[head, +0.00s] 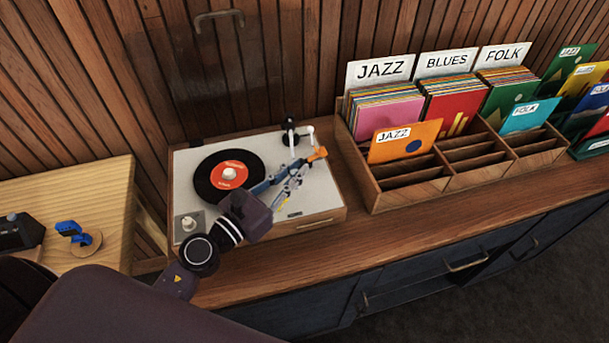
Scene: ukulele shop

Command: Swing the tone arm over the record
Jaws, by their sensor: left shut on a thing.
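A record player (325,216) with a pale top stands on the wooden counter. A black record with an orange label (229,174) lies on its platter. The tone arm (291,141) has a dark pivot end at the back right of the deck. Its lower part is largely hidden by my gripper. My left gripper (297,168) reaches over the deck from the front left and is shut on the tone arm, to the right of the record. The exact contact is too small to make out. My right gripper is out of view.
A wooden record rack (377,196) with JAZZ, BLUES and FOLK sections stands to the right. A light wooden table (90,196) at the left holds a blue item (73,230) and a dark box. The counter's front strip is clear. Plank walls stand behind.

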